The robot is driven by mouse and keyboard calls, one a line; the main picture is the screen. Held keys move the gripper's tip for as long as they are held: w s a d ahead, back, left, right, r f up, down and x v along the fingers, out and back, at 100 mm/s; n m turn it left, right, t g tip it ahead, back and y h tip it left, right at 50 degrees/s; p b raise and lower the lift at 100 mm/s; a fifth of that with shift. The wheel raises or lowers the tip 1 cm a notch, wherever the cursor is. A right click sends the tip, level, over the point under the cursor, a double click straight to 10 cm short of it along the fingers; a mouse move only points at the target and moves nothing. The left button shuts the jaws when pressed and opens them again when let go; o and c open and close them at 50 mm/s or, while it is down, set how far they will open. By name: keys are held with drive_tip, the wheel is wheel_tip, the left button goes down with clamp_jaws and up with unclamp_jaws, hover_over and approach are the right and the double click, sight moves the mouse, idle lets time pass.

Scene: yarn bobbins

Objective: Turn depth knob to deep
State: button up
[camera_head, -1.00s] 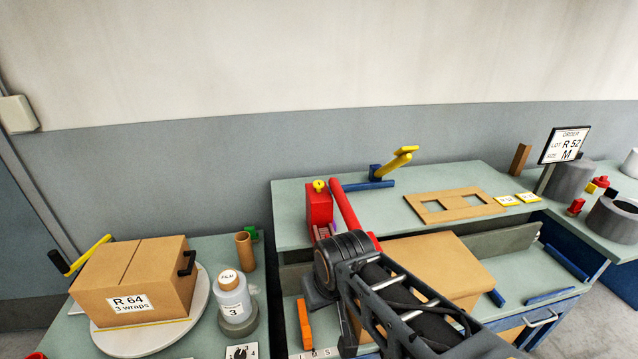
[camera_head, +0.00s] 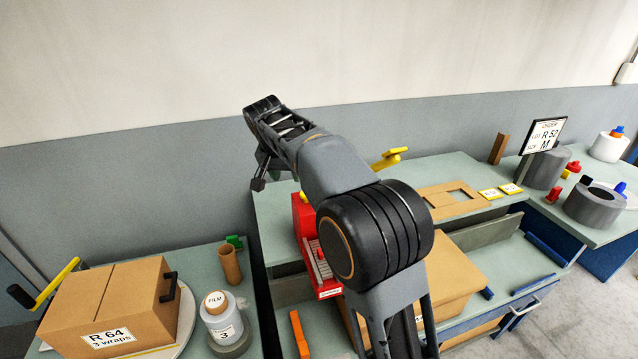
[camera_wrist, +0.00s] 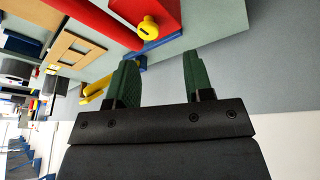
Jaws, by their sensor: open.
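A yellow round knob (camera_wrist: 148,28) sits on the red machine (camera_wrist: 165,12) in the wrist view. No depth marks can be read on it. In the head view the red machine (camera_head: 327,262) stands at the left end of the green-topped bench, and my arm hides its top and the knob. My gripper (camera_wrist: 158,78) is open and empty, its two green fingers apart. In the wrist view the knob lies beyond the fingertips, apart from them.
A yellow-handled lever (camera_head: 390,158) and a cardboard frame (camera_head: 450,200) are on the bench. A carton (camera_head: 105,305) and film bottle (camera_head: 222,318) stand on the left table. A grey wall is behind. An orange bar (camera_head: 299,333) lies in front.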

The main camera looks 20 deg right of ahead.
drive_tip(key=w+d+f+m, duration=0.1)
drive_tip(key=f, duration=0.2)
drive_tip(key=w+d+f+m+p, duration=0.1)
drive_tip(key=d+f, duration=0.1)
drive_tip(key=f, duration=0.1)
drive_tip(key=w+d+f+m, duration=0.1)
drive_tip(key=d+f, duration=0.1)
drive_tip(key=f, duration=0.1)
drive_tip(key=shift+w+d+f+h, duration=0.25)
drive_tip(key=shift+w+f+h, duration=0.05)
drive_tip(key=shift+w, duration=0.05)
idle(0.3)
drive_tip(key=shift+a, duration=0.1)
drive_tip(key=c, duration=0.6)
